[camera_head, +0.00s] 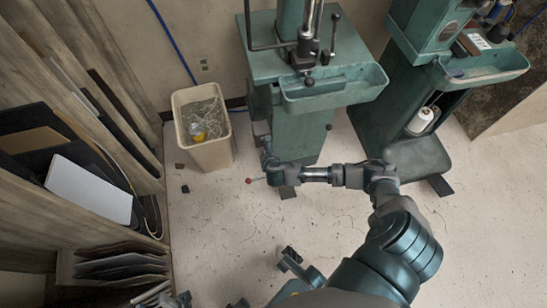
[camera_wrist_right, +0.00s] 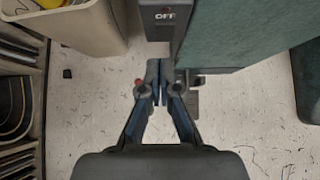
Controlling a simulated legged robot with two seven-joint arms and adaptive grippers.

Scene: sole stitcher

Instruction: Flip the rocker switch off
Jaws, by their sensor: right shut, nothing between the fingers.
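The dark switch box (camera_wrist_right: 159,28) with a white "OFF" label (camera_wrist_right: 165,15) is at the top of the right wrist view, on the side of the green machine (camera_wrist_right: 245,35). The rocker itself is cut off by the top edge, so its position cannot be told. My right gripper (camera_wrist_right: 160,68) is shut and empty, its fingertips just below the box in that view. In the head view my right gripper (camera_head: 267,158) is low beside the green machine (camera_head: 315,135). Dark parts at the bottom edge may be my left gripper (camera_head: 290,257); its jaws are unclear.
A beige bin (camera_head: 207,150) with scraps stands left of the machine. A wooden rack (camera_head: 75,90) with dark sheets lines the left side. Another green machine (camera_head: 385,115) stands at right. The pale floor (camera_head: 215,230) in front is mostly clear.

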